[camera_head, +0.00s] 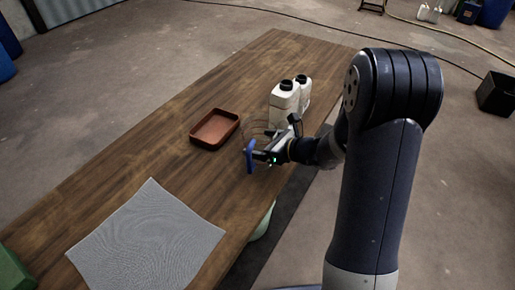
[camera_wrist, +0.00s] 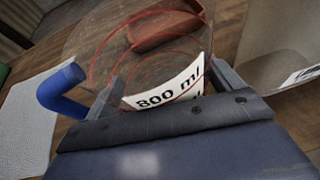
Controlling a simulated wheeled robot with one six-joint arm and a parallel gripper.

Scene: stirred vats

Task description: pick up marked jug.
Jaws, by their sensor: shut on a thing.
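The marked jug (camera_wrist: 140,65) is clear, with red lines and a white "800 ml" label (camera_wrist: 165,88) facing the wrist camera. Its blue handle (camera_wrist: 60,92) sticks out on the left in the wrist view. In the head view the clear jug is faint, and its blue handle (camera_head: 249,156) shows near the table's right edge. My gripper (camera_head: 275,140) is shut on the jug, with one finger on each side of the label. The jug's base is hidden, so I cannot tell whether it touches the table.
A reddish-brown tray (camera_head: 214,142) lies left of the jug on the wooden table (camera_head: 130,160). Two white bottles with black caps (camera_head: 285,100) stand just behind the jug. A grey mat (camera_head: 147,240) lies at the near end. The far table top is clear.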

